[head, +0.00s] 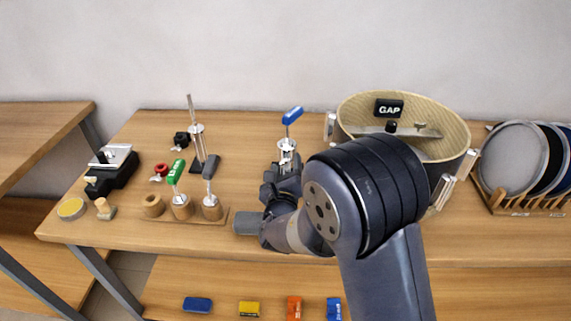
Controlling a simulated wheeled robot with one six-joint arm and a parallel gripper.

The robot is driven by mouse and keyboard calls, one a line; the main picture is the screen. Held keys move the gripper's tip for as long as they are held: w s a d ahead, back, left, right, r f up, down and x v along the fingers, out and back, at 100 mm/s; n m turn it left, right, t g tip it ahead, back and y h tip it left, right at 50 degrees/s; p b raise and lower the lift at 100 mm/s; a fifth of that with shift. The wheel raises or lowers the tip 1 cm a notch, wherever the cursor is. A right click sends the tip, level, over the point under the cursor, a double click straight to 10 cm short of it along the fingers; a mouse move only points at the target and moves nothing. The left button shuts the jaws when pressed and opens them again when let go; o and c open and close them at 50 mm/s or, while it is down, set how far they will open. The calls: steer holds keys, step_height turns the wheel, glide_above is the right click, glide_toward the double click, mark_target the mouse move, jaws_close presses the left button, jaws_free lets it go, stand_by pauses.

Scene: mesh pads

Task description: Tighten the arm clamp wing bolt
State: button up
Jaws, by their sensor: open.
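A metal stand with an upright rod (190,103) and a silver clamp-like piece (197,129) rises from a dark base on the left half of the bench. A second silver fitting (287,146), with a thin shaft and a blue handle (292,115) tilted above it, shows at mid-bench just beyond my wrist. I cannot tell which small part is the wing bolt. My gripper (284,169) is at the far end of my arm, open, close in front of or below the silver fitting. Its fingertips are mostly hidden, and contact with the fitting cannot be made out.
A wooden holder (165,218) carries green-handled (176,172) and grey-handled (211,166) tools. A red knob (160,170) and black block (118,173) lie left. A drum shell (456,132) and rack of discs (532,204) stand right. Several small boxes lie on the lower shelf.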

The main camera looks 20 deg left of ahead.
steer(key=shift+w, duration=0.4)
steer(key=shift+c, duration=0.2)
steer(key=c, duration=0.9)
steer(key=shift+c, duration=0.2)
